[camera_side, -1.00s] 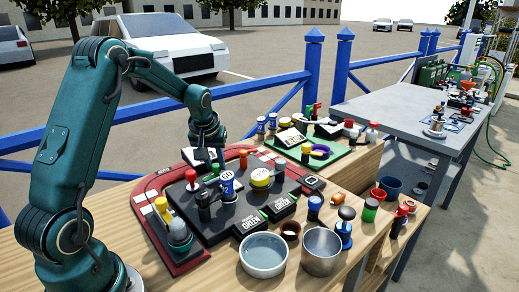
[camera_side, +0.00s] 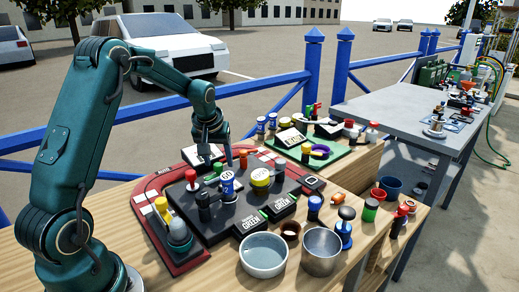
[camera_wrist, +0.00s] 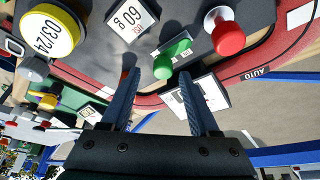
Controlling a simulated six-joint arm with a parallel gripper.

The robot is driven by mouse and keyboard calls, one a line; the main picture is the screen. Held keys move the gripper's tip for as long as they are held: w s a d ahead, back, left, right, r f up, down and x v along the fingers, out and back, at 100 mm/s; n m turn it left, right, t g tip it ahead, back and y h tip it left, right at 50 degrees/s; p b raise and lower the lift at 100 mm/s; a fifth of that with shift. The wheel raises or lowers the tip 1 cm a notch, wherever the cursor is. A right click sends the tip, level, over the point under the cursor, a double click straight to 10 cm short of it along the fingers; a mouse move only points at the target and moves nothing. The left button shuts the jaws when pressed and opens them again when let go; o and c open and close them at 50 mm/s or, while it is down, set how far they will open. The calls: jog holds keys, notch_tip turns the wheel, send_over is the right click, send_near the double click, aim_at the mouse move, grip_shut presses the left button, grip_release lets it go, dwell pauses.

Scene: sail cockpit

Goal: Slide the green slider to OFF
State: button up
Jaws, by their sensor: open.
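The green slider (camera_wrist: 174,54) shows in the wrist view as a rounded green knob with a green strip beside it, on the dark panel. In the side view it is too small and crowded to make out clearly. My gripper (camera_wrist: 158,75) is open and points down at the panel, one finger to either side of the slider's near end in the picture. I cannot tell whether a finger touches it. In the side view my gripper (camera_side: 226,157) hangs over the far edge of the panel (camera_side: 225,225). The slider's OFF mark cannot be read.
A red knob (camera_wrist: 227,36) stands right of the slider, and a square white dial (camera_wrist: 131,18) and round yellow gauge (camera_wrist: 48,33) lie left. A white bowl (camera_side: 263,254) and metal cup (camera_side: 321,250) stand at the table's front.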

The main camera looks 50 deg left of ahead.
jog(key=shift+v, duration=2.1)
jog(key=s+d+r+m+t+h, duration=0.1)
jog(key=s+d+r+m+t, duration=0.3)
jog(key=d+r, duration=0.8)
jog(key=s+d+f+m+h, duration=0.1)
jog(key=s+d+f+m, duration=0.1)
jog(key=s, duration=0.5)
jog(key=s+d+f+m+g+h, duration=0.1)
jog(key=s+d+f+m, duration=0.2)
jog(key=s+d+f, duration=0.2)
jog(key=shift+s+d+g, duration=0.3)
jog(key=shift+s+d, duration=0.6)
jog(key=shift+s, duration=0.1)
